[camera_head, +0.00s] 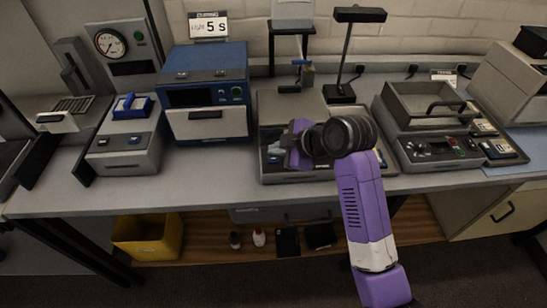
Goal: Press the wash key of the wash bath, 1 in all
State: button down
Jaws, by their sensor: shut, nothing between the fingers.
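My gripper (283,155) is over the front panel of the low grey middle unit (285,106), on the panel's left part. Its purple body and the dark wrist joint cover much of that panel. The fingers are shut and hold nothing. I cannot tell whether the tips touch a key. A grey unit (425,100) with a basin and black handle stands to the right, with a front control panel (436,150) bearing small red and green buttons. No readable label shows which unit is the wash bath, and the wash key cannot be made out.
A black lamp stand (343,60) rises behind the middle unit. A yellow bin (148,237) is below. The bench's front strip is mostly clear.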

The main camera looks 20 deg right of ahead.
aim_at(277, 160)
dwell(0.4)
jog(key=shift+f, duration=0.45)
jog(key=shift+f+b, duration=0.35)
dwell(0.8)
jog(key=shift+r, duration=0.15)
jog(key=shift+r+p, duration=0.65)
jog(key=shift+p, duration=0.1)
jog(key=shift+r, duration=0.1)
notch_tip(277, 160, up, 5)
jog(key=p, duration=0.4)
dwell(0.7)
